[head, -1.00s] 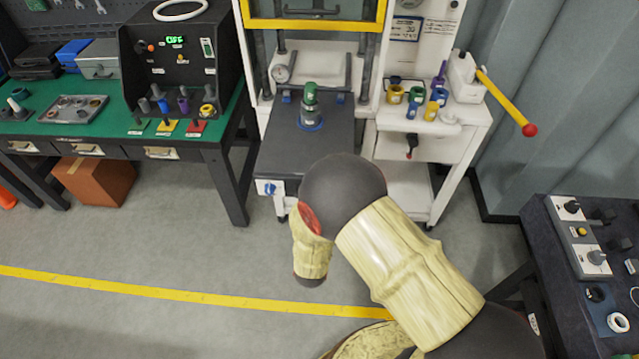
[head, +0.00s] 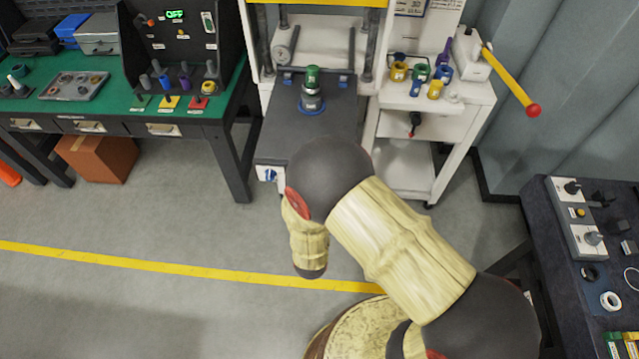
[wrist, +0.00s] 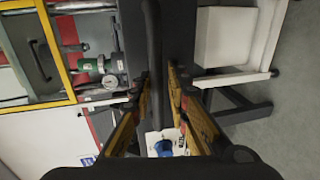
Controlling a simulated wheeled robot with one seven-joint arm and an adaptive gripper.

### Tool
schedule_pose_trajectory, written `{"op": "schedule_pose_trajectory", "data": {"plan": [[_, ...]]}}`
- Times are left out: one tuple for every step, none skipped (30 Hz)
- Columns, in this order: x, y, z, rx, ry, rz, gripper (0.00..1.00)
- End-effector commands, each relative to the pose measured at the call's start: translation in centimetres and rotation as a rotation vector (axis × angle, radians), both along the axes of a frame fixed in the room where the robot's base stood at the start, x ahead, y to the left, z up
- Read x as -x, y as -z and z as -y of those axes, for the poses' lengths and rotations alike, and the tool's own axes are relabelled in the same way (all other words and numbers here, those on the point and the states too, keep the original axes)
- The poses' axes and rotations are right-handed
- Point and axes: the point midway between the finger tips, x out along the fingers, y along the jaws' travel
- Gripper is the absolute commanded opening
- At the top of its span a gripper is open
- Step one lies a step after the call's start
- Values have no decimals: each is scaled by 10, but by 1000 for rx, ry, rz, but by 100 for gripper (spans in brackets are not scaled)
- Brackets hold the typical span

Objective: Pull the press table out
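The press table (head: 283,137) is a dark grey slab under the yellow-framed press. A fixture with a green top (head: 312,80) stands upright on it in a blue ring. A white-and-blue label (head: 267,174) is at its front edge and also shows in the wrist view (wrist: 165,143). In the wrist view a dark bar-like handle (wrist: 153,60) runs between the yellow-and-black fingers of my gripper (wrist: 157,75). The fingers converge on it and look closed around it, though contact is partly hidden. In the head view my arm hides the gripper and the table's front right corner.
A green-topped bench (head: 110,102) stands left of the press, its leg close to the table. A white cart (head: 437,123) with coloured parts and a yellow-handled pump (head: 510,78) is at right. A dark table (head: 560,270) is at the lower right. The floor before the press is clear.

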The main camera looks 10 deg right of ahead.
Motion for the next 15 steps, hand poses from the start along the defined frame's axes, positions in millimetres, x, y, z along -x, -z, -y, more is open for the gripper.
{"op": "schedule_pose_trajectory", "data": {"plan": [[1,1,0,0,0,-2,18],[0,1,0,1,0,-1,20],[0,0,0,0,0,-1,22],[0,0,0,0,0,0,24],[-1,0,0,-1,0,1,25],[-1,0,0,-1,0,1,28],[-1,-1,0,0,0,2,29],[-1,-1,0,0,0,2,29],[-1,-1,0,-1,0,3,29],[-1,-1,0,-1,0,3,29],[-1,-1,0,-1,0,3,29],[-2,-2,0,-1,0,3,29],[-2,-2,-1,-1,0,4,29],[-2,-2,0,-2,1,5,29],[-2,-2,-1,-2,1,5,29]]}}
